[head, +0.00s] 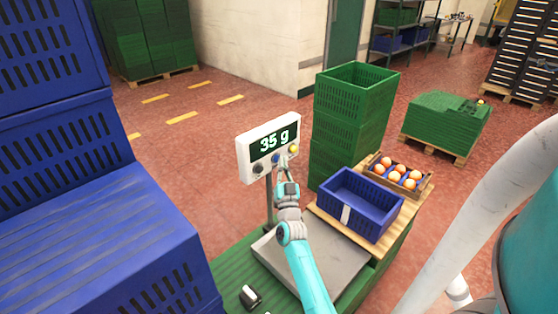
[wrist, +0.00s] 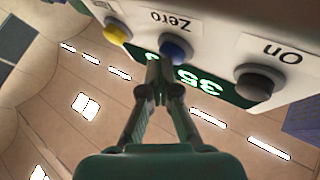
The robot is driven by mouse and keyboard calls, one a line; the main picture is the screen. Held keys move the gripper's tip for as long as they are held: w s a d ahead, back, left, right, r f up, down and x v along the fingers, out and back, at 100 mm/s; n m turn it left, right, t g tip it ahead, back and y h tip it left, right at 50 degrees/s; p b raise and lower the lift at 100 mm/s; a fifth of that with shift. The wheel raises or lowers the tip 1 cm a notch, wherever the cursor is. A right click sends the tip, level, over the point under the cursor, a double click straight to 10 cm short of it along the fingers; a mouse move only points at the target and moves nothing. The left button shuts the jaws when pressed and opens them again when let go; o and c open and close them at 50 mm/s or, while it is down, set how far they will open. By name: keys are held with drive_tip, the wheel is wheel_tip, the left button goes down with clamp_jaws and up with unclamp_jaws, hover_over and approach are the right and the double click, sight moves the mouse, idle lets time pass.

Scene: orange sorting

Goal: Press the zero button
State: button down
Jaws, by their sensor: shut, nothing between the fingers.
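The white scale display (head: 245,150) stands on a post and reads 35 g in the head view. Its zero button (wrist: 176,47) is blue, under a label reading Zero, and appears upside down in the wrist view. My gripper (head: 284,164) is shut and empty in front of the display's lower edge. In the wrist view my fingertips (wrist: 159,68) are close to the blue button, slightly to its left and below it in the picture. I cannot tell whether they touch it. In the head view my gripper partly hides the button row.
A yellow button (wrist: 117,32) and a dark On button (wrist: 258,82) flank the blue one. The scale plate (head: 335,268) is below my arm. A blue crate (head: 374,222) and a box of oranges (head: 426,190) stand right. Stacked green crates (head: 340,125) stand behind.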

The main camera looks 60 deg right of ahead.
drive_tip(key=shift+s+a, duration=0.2)
drive_tip(key=shift+s, duration=0.6)
drive_tip(key=s, duration=0.2)
drive_tip(key=s+a, duration=0.1)
drive_tip(key=s, duration=0.2)
drive_tip(key=shift+w+a, duration=0.1)
idle(0.8)
